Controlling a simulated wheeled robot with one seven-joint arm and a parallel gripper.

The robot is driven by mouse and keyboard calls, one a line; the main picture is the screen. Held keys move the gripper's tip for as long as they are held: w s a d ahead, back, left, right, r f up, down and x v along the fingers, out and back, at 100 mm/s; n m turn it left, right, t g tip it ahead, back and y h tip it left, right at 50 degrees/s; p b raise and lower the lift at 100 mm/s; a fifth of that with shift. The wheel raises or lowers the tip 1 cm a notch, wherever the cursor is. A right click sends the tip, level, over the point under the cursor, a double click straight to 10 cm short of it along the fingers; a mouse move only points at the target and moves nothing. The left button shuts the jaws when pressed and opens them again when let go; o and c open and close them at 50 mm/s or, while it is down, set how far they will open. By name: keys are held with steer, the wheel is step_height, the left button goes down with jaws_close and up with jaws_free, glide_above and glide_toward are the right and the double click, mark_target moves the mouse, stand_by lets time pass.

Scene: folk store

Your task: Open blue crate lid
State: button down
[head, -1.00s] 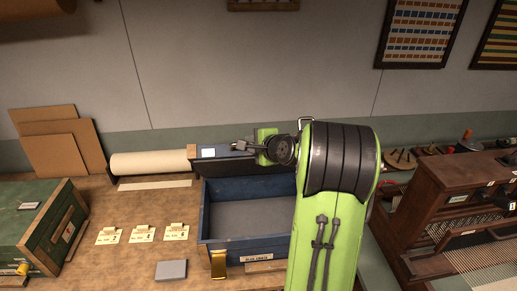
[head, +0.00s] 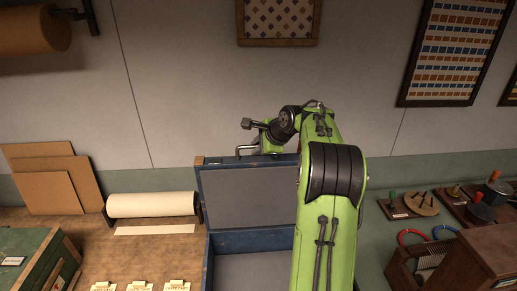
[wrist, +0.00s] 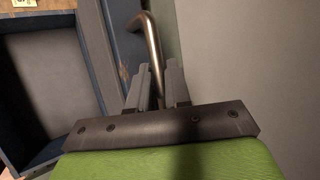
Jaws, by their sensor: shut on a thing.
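The blue crate (head: 207,262) stands on the bench with its grey inside showing. Its lid (head: 248,200) stands up from the back edge, grey inner face toward me. A metal handle (head: 240,151) shows above the lid's top edge. In the wrist view, the bent handle (wrist: 151,40) runs down to my gripper (wrist: 160,72), and the fingers are shut on it. The exact contact is partly hidden by the fingers.
A paper roll (head: 152,205) and brown boards (head: 55,185) stand left of the crate. A green box (head: 25,265) and several small cards (head: 138,287) are at lower left. A wooden loom-like piece (head: 480,265) and spools stand at right. The wall is close behind.

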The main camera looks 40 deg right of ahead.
steer(key=shift+f, duration=0.15)
steer(key=c, duration=1.1)
jaws_free()
steer(key=shift+c, duration=0.2)
steer(key=v, duration=1.5)
steer(key=shift+r, duration=0.35)
steer(key=shift+s+d, duration=0.1)
steer(key=shift+s, duration=0.05)
